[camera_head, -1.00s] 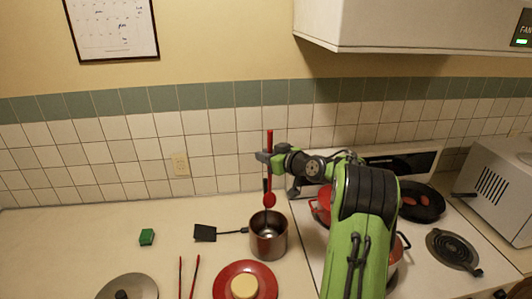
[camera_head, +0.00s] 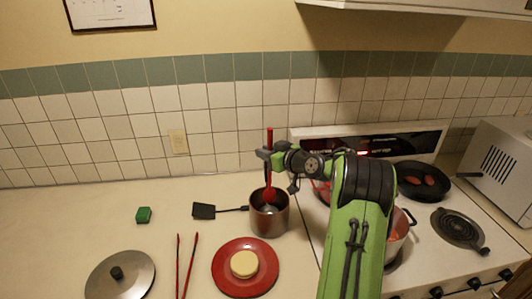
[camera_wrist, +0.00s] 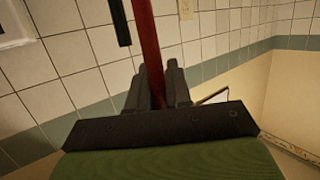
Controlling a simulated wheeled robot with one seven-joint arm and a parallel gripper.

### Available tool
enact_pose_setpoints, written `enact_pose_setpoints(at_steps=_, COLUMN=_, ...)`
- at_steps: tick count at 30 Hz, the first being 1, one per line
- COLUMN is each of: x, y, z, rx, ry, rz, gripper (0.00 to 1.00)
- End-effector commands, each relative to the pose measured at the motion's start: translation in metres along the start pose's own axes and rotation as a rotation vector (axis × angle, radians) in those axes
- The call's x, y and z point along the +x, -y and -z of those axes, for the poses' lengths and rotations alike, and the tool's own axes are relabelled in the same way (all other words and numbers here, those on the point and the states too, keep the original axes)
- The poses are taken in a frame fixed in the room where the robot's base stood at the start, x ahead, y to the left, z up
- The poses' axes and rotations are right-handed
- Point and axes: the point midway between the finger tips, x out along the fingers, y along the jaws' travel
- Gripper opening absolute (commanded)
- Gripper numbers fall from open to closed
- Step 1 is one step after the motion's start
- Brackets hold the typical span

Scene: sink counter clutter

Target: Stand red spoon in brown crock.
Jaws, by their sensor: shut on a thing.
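The red spoon (camera_head: 269,178) hangs upright with its bowl down, at the mouth of the brown crock (camera_head: 269,222). The bowl overlaps the crock's opening; I cannot tell how far inside it is. My gripper (camera_head: 266,155) is shut on the spoon's handle, above the crock. In the wrist view the red handle (camera_wrist: 147,45) runs up between the fingers (camera_wrist: 156,88). The crock stands upright on the counter, left of the stove.
A black spatula (camera_head: 204,211) lies left of the crock. In front are a red plate (camera_head: 227,276) with a yellow round, red tongs (camera_head: 187,270) and a pot lid (camera_head: 120,283). A green sponge (camera_head: 143,215) lies farther left. A red pot and a skillet (camera_head: 422,181) are on the stove.

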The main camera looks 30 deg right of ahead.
Motion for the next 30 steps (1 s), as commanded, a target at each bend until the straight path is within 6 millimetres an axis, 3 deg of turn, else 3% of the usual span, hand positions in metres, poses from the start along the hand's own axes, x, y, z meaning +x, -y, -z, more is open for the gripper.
enact_pose_setpoints(at_steps=15, x=0.012, y=0.000, z=-0.046, rx=-0.001, ry=-0.001, rz=0.000, gripper=0.00)
enact_pose_setpoints(at_steps=25, x=0.013, y=0.000, z=-0.048, rx=-0.001, ry=-0.001, rz=0.000, gripper=0.00)
enact_pose_setpoints(at_steps=26, x=0.013, y=0.000, z=-0.048, rx=-0.001, ry=-0.001, rz=0.000, gripper=0.20)
enact_pose_setpoints(at_steps=30, x=0.013, y=0.000, z=-0.048, rx=0.000, ry=-0.001, rz=0.000, gripper=0.42)
